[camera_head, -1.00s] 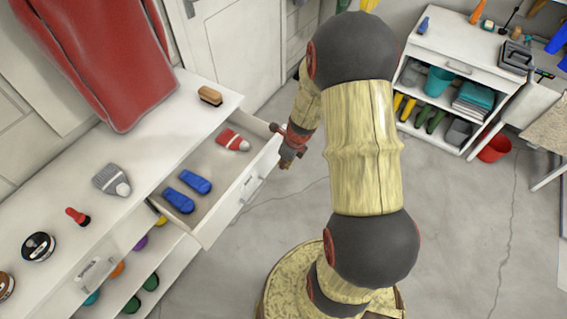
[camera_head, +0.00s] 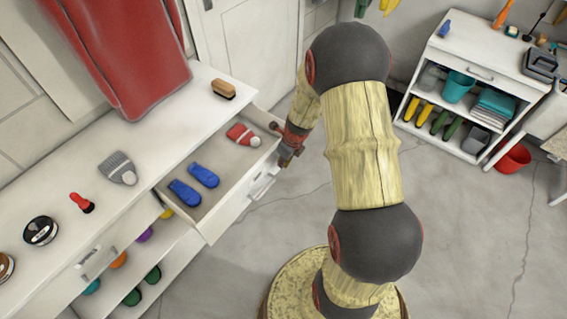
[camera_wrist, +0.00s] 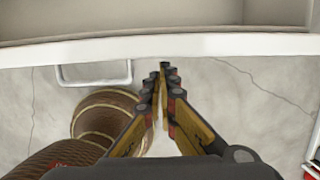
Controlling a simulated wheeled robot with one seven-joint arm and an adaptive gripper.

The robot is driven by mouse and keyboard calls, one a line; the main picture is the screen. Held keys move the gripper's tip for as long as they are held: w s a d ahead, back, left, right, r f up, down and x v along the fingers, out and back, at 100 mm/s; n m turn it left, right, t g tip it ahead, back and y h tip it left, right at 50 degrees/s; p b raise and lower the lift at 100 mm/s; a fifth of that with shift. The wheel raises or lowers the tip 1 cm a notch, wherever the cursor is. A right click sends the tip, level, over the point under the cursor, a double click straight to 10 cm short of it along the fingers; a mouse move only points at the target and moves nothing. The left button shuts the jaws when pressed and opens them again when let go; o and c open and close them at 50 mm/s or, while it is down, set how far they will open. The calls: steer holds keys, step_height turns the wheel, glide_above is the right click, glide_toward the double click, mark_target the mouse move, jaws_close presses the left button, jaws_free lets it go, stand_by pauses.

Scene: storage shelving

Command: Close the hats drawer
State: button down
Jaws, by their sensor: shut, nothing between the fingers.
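The open drawer (camera_head: 213,213) sticks out from the white cabinet on the left. Inside it lie a red knit hat (camera_head: 243,134) with a pale bobble and a pair of blue items (camera_head: 203,175). The drawer front carries a metal handle (camera_head: 262,182), which also shows in the wrist view (camera_wrist: 95,82). My gripper (camera_head: 287,160) is at the outer side of the drawer front, near its far end. In the wrist view my gripper (camera_wrist: 164,68) is shut and empty, its tips close to the drawer's front edge, right of the handle. I cannot tell whether they touch.
A grey knit hat (camera_head: 118,168), a brush (camera_head: 223,89), a red item (camera_head: 82,203) and round tins stand on the cabinet top (camera_head: 150,135). Lower shelves hold colourful shoes. A white shelf unit (camera_head: 485,75) and red bucket (camera_head: 513,158) stand at right. Floor between is clear.

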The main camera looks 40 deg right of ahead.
steer(key=w+a+p, duration=0.2)
steer(key=w+p, duration=0.3)
steer(key=w, duration=0.2)
steer(key=w+a+p, duration=0.3)
steer(key=w+p, duration=0.3)
steer(key=w, duration=0.1)
steer(key=w+a+p, duration=0.2)
steer(key=w+p, duration=0.4)
steer(key=w, duration=0.2)
steer(key=shift+w+a, duration=0.1)
steer(key=shift+a, duration=0.05)
steer(key=shift+w+a+p, duration=0.2)
steer(key=shift+w+p, duration=0.15)
steer(key=shift+w, duration=0.4)
